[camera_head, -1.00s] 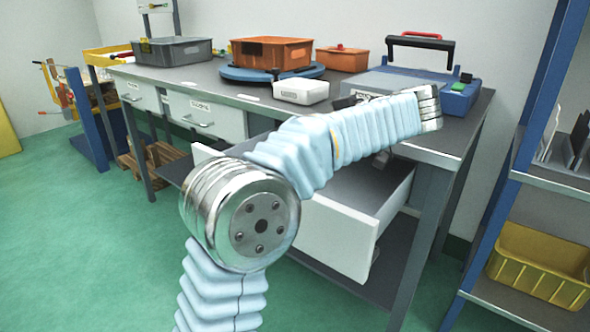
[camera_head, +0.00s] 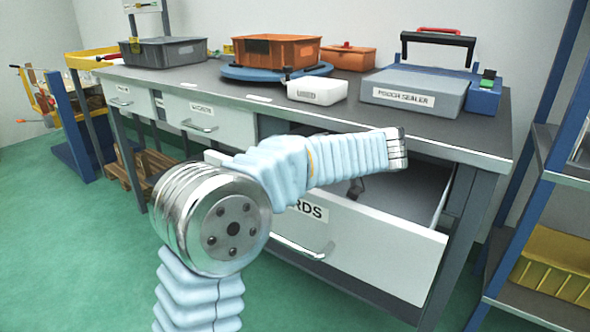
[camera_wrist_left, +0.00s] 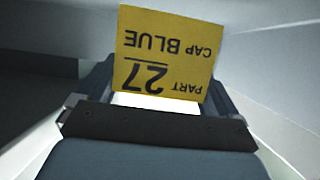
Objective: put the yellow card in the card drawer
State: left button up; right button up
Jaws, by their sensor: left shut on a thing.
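The yellow card (camera_wrist_left: 165,55) is upright between the fingers of my left gripper (camera_wrist_left: 160,88) in the left wrist view. Its print is upside down there and reads "PART 27 CAP BLUE". The gripper is shut on it. The card drawer (camera_head: 375,250) is pulled open under the bench in the head view, its label partly hidden and ending in "RDS". My left arm crosses over the open drawer. A small dark part below the forearm shows inside the drawer opening. The card is hidden in the head view. My right gripper is not in view.
On the bench (camera_head: 470,135) stand a pouch sealer (camera_head: 415,92), a white box (camera_head: 317,91), an orange bin (camera_head: 277,50) on a blue turntable and a grey bin (camera_head: 165,52). Other drawers (camera_head: 205,113) to the left look closed. A blue-framed shelf stands at the right.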

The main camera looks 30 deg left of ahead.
pick_arm(q)
jog(key=shift+f, duration=0.7)
jog(key=shift+f, duration=0.15)
jog(key=o, duration=0.7)
jog(key=shift+c, duration=0.2)
jog(key=shift+r, duration=0.3)
jog(key=v, duration=1.2)
jog(key=shift+f+p, duration=0.15)
jog(key=shift+p, duration=0.15)
